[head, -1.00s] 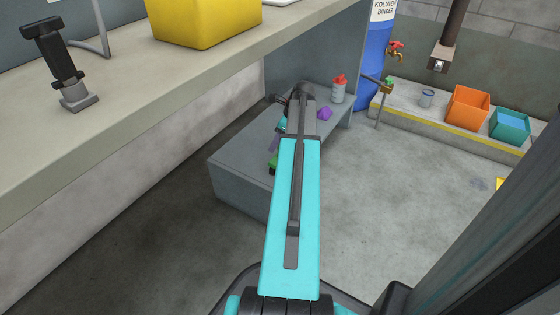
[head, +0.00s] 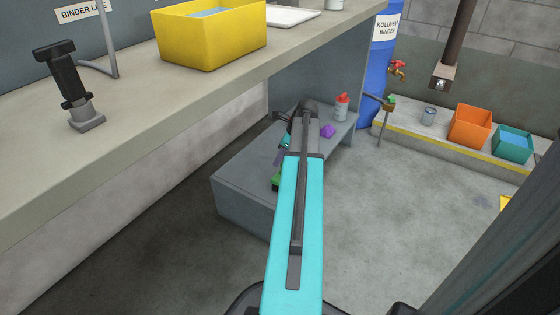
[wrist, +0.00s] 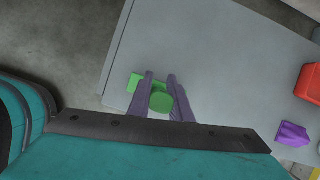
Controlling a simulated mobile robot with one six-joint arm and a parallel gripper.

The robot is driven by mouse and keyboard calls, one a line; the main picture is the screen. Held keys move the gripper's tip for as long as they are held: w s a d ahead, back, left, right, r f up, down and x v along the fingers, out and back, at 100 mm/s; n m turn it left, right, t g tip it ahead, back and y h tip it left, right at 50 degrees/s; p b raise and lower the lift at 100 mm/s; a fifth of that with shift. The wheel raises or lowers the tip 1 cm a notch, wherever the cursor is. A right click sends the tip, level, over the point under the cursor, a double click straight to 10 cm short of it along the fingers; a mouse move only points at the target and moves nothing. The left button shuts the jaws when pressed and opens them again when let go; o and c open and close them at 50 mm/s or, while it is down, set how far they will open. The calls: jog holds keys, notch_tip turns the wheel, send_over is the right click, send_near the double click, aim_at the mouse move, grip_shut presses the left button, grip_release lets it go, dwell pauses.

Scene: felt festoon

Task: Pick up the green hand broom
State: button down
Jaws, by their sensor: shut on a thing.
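The green hand broom (wrist: 161,102) is between the two purple-grey fingers of my gripper (wrist: 161,84) in the wrist view. The fingers are shut on it, with a round green part between them and a flatter green part showing to the left. In the head view a small bit of the green broom (head: 276,181) shows left of my arm, over the grey bench. My arm hides most of the broom and the gripper there. I cannot tell whether the broom touches the bench.
The grey bench (head: 240,192) also holds a purple block (head: 327,131) and a red-topped bottle (head: 341,107). A long counter (head: 130,135) with a yellow bin (head: 210,45) runs above it at left. A blue barrel (head: 377,75) stands behind.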

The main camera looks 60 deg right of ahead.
notch_tip(320, 180, up, 2)
jog(key=shift+r+p, duration=0.25)
jog(key=shift+p, duration=0.5)
jog(key=s+a+r+p, duration=0.1)
jog(key=s+p, duration=0.5)
jog(key=s, duration=1)
jog(key=shift+a+r, duration=0.3)
jog(key=shift+r, duration=0.15)
jog(key=c, duration=2.4)
grip_release()
jog(key=shift+c, duration=0.7)
notch_tip(320, 180, up, 30)
jog(key=p, duration=3.1)
jog(key=shift+r, duration=0.2)
jog(key=shift+s, duration=0.1)
